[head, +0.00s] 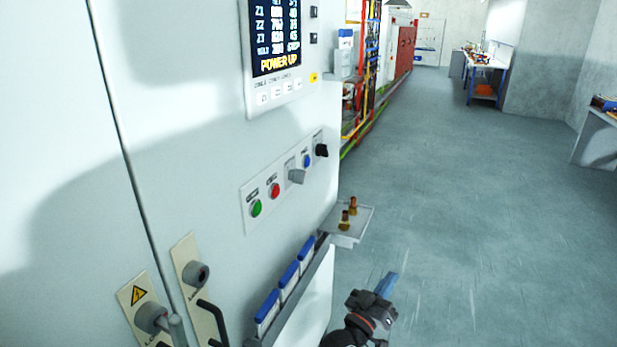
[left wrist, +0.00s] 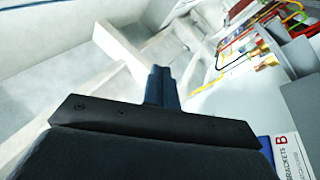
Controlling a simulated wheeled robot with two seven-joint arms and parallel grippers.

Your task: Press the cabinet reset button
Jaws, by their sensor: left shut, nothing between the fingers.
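The white cabinet (head: 190,130) fills the left of the head view. Its control strip (head: 250,225) carries a green button (head: 256,208), a red button (head: 275,191), a grey selector (head: 296,176), a blue button (head: 307,161) and a black knob (head: 321,150). The labels are too small to read, so I cannot tell which button is the reset. My left gripper (head: 388,284) is low at the bottom right of the strip, apart from the cabinet front. Its blue fingers are shut and empty, and they also show in the left wrist view (left wrist: 161,84). My right gripper is not in view.
A display (head: 277,62) above the strip reads "POWER UP". A small shelf (head: 362,222) with brass pieces (head: 345,218) juts out below the strip. A rail holds blue-topped bins (head: 289,280). Black handles (head: 213,322) stand at lower left. Floor to the right is clear.

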